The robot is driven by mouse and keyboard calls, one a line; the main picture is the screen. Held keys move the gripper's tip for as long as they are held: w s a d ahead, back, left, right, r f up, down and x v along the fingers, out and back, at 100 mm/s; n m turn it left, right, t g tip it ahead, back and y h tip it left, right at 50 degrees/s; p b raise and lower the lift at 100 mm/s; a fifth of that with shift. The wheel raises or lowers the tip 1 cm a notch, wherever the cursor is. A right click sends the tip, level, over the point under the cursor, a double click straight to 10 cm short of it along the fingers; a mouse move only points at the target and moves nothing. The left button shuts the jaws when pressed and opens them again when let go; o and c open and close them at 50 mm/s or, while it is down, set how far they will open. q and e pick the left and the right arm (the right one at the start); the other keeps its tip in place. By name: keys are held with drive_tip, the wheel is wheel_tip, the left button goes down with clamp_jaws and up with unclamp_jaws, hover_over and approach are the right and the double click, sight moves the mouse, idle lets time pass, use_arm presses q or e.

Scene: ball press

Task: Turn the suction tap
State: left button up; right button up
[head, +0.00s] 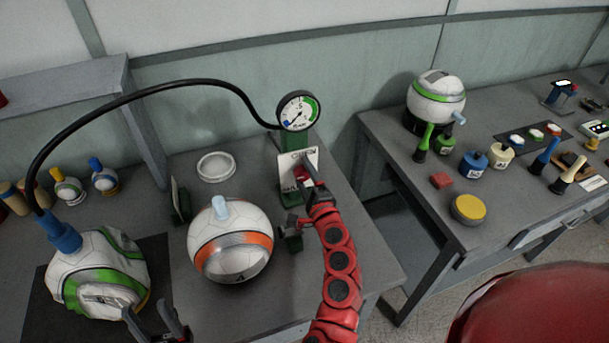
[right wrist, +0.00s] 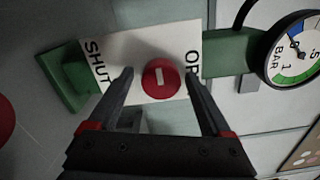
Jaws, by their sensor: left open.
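The suction tap is a round red knob (right wrist: 162,78) with a short white bar, on a white plate (right wrist: 120,52) lettered SHUT on the left and OP… on the right in the right wrist view. My right gripper (right wrist: 159,68) is open, its two fingers on either side of the knob with gaps showing; I cannot tell how deep they reach. In the head view the plate (head: 311,160) stands on a green stand, and my red right arm partly hides the knob. My left gripper (head: 152,317) is open at the lower left, by the green-striped ball (head: 98,270).
A pressure gauge (head: 299,110) tops the green stand; a black hose (head: 150,92) arcs from it to a blue fitting (head: 64,236) on the green-striped ball. An orange-striped ball (head: 230,245) sits left of my right arm. Another bench (head: 480,205) stands right.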

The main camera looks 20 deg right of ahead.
drive_tip(key=shift+s, duration=0.15)
drive_tip(key=s, duration=1.7)
drive_tip(key=shift+d, duration=0.35)
